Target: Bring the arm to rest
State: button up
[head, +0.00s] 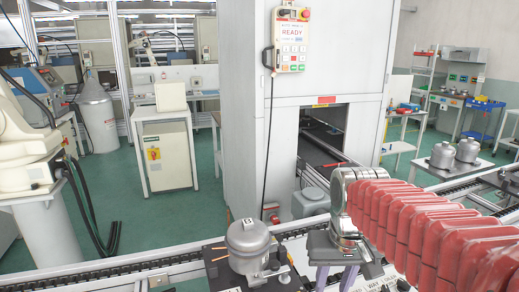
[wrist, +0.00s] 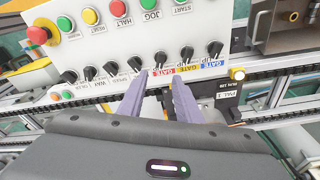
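My gripper (wrist: 158,84) shows in the wrist view as two grey-purple fingers with a clear gap between them and nothing held. The fingers point at the lower edge of a white control panel (wrist: 120,38), close to a row of black knobs with red, yellow and blue GATE labels. I cannot tell whether the fingertips touch the panel. In the head view my gripper (head: 335,275) points down at the front right, below my silver wrist and red-covered arm, over the panel, which is partly hidden.
A grey compressor (head: 248,247) marked B stands left of my gripper. A conveyor rail (head: 150,265) runs behind it. A tall grey cabinet (head: 250,120) with a dark opening stands beyond. Two more compressors (head: 443,155) sit at the right. A red stop button (wrist: 37,35) is on the panel's left.

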jog(key=s+f+t, duration=0.1)
jog(key=s+t, duration=0.2)
jog(key=s, duration=0.7)
jog(key=shift+s+t, duration=0.25)
jog(key=shift+t, duration=0.15)
jog(key=shift+f, duration=0.1)
dwell(0.6)
